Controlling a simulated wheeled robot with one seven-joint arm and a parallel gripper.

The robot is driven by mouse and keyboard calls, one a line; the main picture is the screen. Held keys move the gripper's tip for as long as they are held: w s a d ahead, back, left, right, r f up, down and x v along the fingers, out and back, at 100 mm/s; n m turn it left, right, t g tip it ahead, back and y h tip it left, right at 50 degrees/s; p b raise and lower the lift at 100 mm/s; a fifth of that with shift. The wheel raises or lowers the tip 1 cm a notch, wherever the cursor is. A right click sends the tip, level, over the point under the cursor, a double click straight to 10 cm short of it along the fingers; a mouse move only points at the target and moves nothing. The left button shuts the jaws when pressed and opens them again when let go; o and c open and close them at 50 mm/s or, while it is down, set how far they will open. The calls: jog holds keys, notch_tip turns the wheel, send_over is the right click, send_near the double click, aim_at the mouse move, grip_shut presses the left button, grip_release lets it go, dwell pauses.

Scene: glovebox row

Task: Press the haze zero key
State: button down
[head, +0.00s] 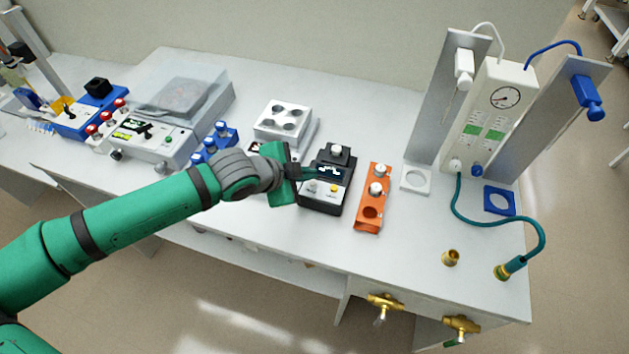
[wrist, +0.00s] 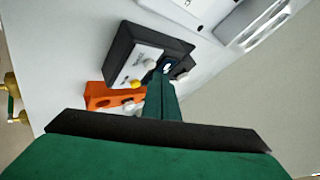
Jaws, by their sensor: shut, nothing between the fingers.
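A small black instrument (head: 342,176) with a lit display and a pale front panel stands on the bench. Its panel carries a whitish key (head: 312,187) on the left and a yellow key (head: 334,188) on the right. Their labels are too small to read, so I cannot tell which is the haze zero key. In the wrist view the yellow key (wrist: 136,84) and the whitish key (wrist: 150,64) lie left of my fingertips. My gripper (head: 312,171) is shut and empty, its tips over the instrument near the display. I cannot tell whether they touch it.
An orange holder (head: 372,208) with white-capped vials stands right of the instrument. A balance-like device with dimpled top (head: 282,122) and a blue vial rack (head: 214,142) are left and behind.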

jog(key=shift+d+f, duration=0.1)
jog(key=shift+f, duration=0.25)
jog(key=shift+f, duration=0.1)
dwell(0.4)
jog(key=shift+w+f, duration=0.1)
jog(key=shift+f, duration=0.2)
jog(key=shift+d, duration=0.1)
dwell(0.4)
jog(key=shift+a+r, duration=0.1)
jog(key=shift+a, duration=0.1)
jog(key=shift+r, duration=0.15)
jog(key=shift+d+r, duration=0.1)
jog(key=shift+r, duration=0.5)
